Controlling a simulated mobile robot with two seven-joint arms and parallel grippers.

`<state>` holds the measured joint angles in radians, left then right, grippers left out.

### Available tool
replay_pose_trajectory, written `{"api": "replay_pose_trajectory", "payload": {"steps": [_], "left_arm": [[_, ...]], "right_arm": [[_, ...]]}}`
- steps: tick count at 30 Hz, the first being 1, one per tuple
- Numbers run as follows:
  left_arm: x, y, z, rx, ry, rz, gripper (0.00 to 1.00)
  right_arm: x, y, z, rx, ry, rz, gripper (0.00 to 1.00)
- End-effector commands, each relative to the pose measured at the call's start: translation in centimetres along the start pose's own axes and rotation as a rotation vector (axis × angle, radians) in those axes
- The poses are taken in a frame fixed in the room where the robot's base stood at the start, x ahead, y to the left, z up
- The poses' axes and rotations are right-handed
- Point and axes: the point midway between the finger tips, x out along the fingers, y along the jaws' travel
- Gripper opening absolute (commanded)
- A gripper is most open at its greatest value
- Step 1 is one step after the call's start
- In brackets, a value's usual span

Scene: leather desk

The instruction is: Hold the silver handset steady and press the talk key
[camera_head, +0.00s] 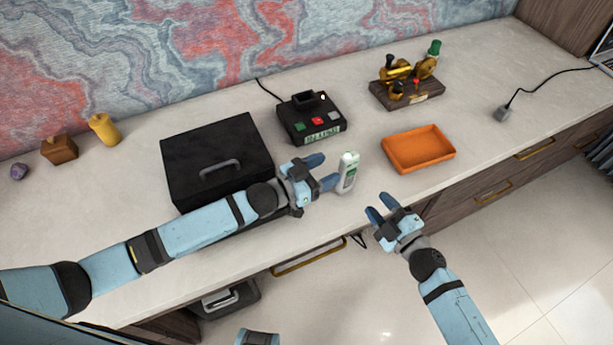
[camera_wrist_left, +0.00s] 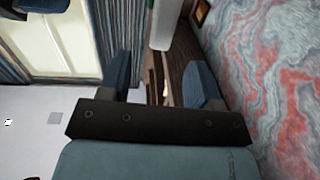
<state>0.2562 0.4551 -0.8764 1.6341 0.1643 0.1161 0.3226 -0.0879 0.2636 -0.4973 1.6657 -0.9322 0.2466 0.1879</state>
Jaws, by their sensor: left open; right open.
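The silver handset (camera_head: 348,172) stands upright near the front edge of the desk, its small display and keys partly visible in the head view. My left gripper (camera_head: 324,171) is open just to the left of it, fingers pointing toward it. In the left wrist view the pale handset (camera_wrist_left: 165,25) shows at the top, beyond and between the open fingers (camera_wrist_left: 158,78). My right gripper (camera_head: 381,207) is open and empty, in front of and to the right of the handset, near the desk edge. The talk key is too small to make out.
A black box with a handle (camera_head: 218,160) lies behind my left arm. A black base unit with colored buttons (camera_head: 312,118) stands behind the handset. An orange tray (camera_head: 418,149) is to the right. A brass device on a wooden base (camera_head: 405,88) stands farther back.

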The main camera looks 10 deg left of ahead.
Motion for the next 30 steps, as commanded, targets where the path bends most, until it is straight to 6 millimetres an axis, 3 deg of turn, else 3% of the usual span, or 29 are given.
{"api": "replay_pose_trajectory", "payload": {"steps": [6, 12, 25, 30], "left_arm": [[4.3, 0.0, -0.1, 0.001, 0.001, 0.000, 0.57], [6.7, 0.0, 0.0, 0.000, 0.000, -0.001, 0.57], [7.5, 0.0, 0.0, 0.000, -0.001, -0.001, 0.57], [7.5, 0.0, 0.0, 0.000, -0.001, -0.001, 0.18]], "right_arm": [[0.0, 0.0, 0.0, 0.000, 0.000, 0.000, 0.43], [0.0, 0.0, 0.0, 0.000, 0.000, 0.000, 0.43], [0.0, 0.0, 0.0, 0.000, 0.000, 0.000, 0.43], [0.0, 0.0, 0.0, 0.000, 0.000, 0.000, 0.43]]}}
